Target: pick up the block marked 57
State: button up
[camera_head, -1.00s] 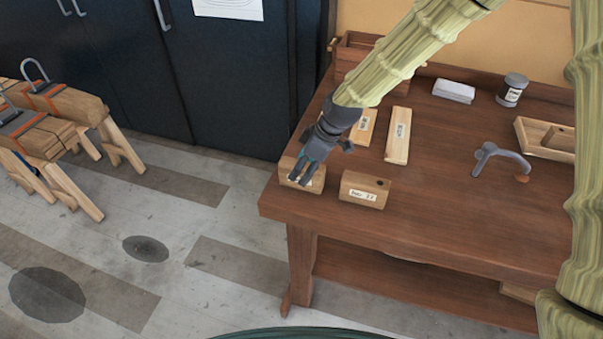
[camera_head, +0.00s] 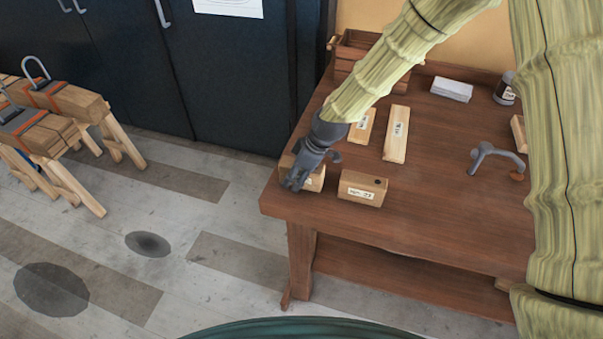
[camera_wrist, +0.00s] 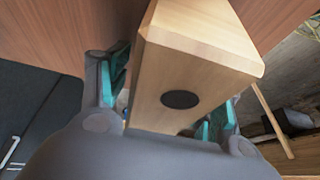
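A wooden block (camera_head: 315,184) with a pale label sits at the front left corner of the table. My gripper (camera_head: 297,180) is down over it and hides much of it; its label cannot be read. In the wrist view a block (camera_wrist: 200,75) with a dark round spot on its end lies between the teal-padded fingers of my gripper (camera_wrist: 170,98). The fingers stand open on either side, and a narrow gap shows at the left pad.
Two longer labelled blocks, one (camera_head: 362,126) partly behind my arm and one (camera_head: 396,134) beside it, lie farther back on the table (camera_head: 440,200). A wooden crate (camera_head: 352,52), a pale block (camera_head: 452,89), a jar (camera_head: 505,90) and a grey curved tool (camera_head: 492,157) are behind and right.

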jog(key=c, duration=1.2)
jog(key=shift+o, duration=0.2)
jog(key=shift+r, duration=0.1)
